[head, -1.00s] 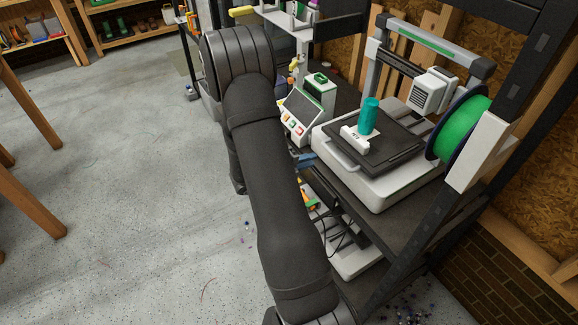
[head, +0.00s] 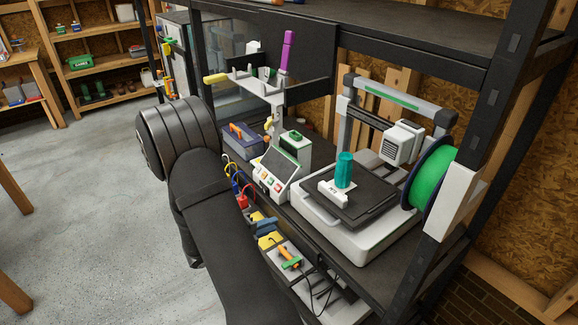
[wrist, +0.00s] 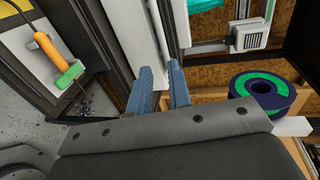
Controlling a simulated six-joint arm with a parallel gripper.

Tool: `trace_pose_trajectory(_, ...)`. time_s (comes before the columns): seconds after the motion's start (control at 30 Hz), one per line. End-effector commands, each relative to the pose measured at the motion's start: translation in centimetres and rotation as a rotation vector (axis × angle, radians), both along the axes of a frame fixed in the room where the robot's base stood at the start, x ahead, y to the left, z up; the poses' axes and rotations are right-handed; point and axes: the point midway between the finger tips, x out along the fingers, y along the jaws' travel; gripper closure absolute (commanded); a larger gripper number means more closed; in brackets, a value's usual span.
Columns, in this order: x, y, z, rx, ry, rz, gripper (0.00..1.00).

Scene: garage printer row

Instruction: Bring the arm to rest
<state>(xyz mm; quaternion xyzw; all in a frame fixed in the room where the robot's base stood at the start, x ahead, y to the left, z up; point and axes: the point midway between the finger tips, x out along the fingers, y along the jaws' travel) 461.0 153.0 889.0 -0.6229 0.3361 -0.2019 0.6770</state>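My gripper (wrist: 160,72) shows in the wrist view with its two blue-grey fingers apart. I see nothing held between them; a pale upright post lies behind the gap. In the head view my dark arm runs up from the bottom to the left of the shelf rack, and the gripper is hidden from sight. The printer (head: 345,240) stands on the shelf, with a teal cylinder (head: 344,170) upright on its dark bed beside a small white labelled piece (head: 333,193).
A green spool (head: 429,175) hangs at the printer's right; it also shows in the wrist view (wrist: 262,96). A control box (head: 275,172), a blue toolbox (head: 241,139) and coloured tools (head: 289,258) are close beside my arm. Open floor (head: 90,210) lies to the left.

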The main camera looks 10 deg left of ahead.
Motion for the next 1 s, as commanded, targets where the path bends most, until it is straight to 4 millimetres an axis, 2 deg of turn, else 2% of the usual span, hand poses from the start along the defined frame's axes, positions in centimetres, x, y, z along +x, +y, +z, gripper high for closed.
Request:
trace_pose_trajectory(0.27, 1.0, -1.0, -0.3, 0.0, 0.0, -0.004, 0.82)
trace_pose_trajectory(1.0, 9.7, -9.9, -2.9, 0.0, 0.0, -0.004, 0.82)
